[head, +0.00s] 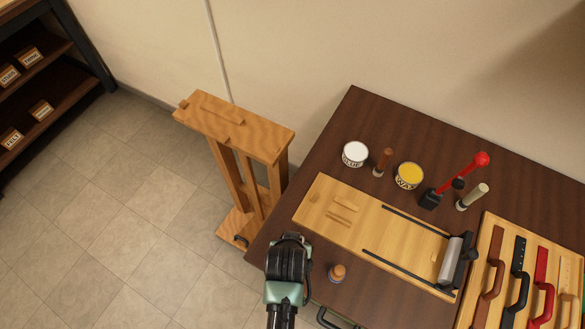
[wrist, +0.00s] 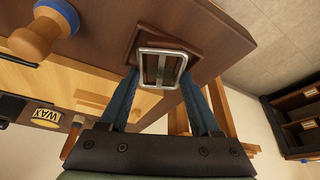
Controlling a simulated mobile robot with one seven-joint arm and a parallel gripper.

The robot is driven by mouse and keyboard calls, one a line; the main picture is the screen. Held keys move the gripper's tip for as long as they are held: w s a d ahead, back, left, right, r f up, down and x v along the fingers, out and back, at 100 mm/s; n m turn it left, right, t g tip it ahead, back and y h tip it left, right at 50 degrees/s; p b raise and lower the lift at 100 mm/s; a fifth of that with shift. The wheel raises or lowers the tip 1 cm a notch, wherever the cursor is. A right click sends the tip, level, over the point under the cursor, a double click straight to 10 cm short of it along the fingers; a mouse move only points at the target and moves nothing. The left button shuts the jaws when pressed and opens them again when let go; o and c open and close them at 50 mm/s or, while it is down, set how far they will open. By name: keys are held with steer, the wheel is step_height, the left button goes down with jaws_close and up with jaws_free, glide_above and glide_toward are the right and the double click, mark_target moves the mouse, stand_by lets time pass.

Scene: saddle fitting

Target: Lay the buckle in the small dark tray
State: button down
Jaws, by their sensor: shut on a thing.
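The buckle (wrist: 161,51) is a silver, roughly square metal frame with a bar across it. In the wrist view it sits between the two blue fingers of my gripper (wrist: 158,78), which is shut on it. The small dark tray (wrist: 213,32) is a brown, shallow, rimmed tray near the table's corner. The buckle appears over the tray; I cannot tell whether it touches the tray floor. In the head view my gripper (head: 288,262) is over the table's near left corner and hides the tray and buckle.
A wooden knob-handled tool (head: 337,273) stands close right of my gripper. A light wooden board (head: 352,225) with a roller lies behind it. Glue (head: 355,153) and wax tins stand at the back. A wooden stand (head: 235,135) is left of the table; several handles fill a rack at right.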

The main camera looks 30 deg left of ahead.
steer(key=shift+f, duration=0.1)
jaws_free()
steer(key=v, duration=1.3)
steer(key=shift+w, duration=0.1)
